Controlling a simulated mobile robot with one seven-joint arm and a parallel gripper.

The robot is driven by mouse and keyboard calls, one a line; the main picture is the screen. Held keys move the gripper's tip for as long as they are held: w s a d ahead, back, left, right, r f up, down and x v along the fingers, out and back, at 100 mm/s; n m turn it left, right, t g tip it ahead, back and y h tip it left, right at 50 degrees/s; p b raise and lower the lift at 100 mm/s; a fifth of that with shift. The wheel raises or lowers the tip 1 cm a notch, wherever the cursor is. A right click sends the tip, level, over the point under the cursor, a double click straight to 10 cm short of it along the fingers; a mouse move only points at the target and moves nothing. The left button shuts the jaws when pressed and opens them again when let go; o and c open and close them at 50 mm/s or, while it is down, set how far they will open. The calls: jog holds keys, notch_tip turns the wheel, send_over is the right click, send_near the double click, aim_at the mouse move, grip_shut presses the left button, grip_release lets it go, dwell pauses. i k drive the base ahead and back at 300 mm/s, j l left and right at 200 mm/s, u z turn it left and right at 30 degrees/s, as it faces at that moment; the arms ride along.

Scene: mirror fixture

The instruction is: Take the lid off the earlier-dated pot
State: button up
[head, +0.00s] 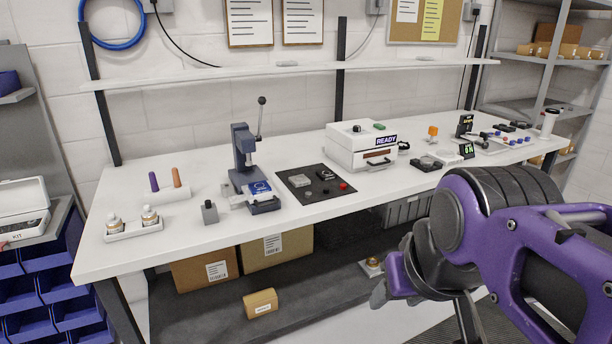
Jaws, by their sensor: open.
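Two small pots with pale lids, a left pot (115,226) and a right pot (150,216), stand upright side by side in a white tray (133,233) at the left front of the bench. Their labels are too small for me to read any dates, so I cannot tell which is earlier. Both appear to have lids on. My gripper (420,305) is at the lower right in front of the bench, far from the pots. Its dark fingers point down and are apart, partly hidden by my purple arm. It appears empty.
The white bench (235,232) has clear surface around the pots. A grey block (209,213), a holder with purple and orange handles (171,192) and a lever press (246,160) stand nearby. A white READY machine (350,150) is farther right. A shelf (300,68) runs above.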

aim_at(148, 212)
jog(key=i+j+u, duration=0.6)
jog(key=u, duration=0.2)
jog(key=i+j+u, duration=0.2)
jog(key=i+u, duration=0.2)
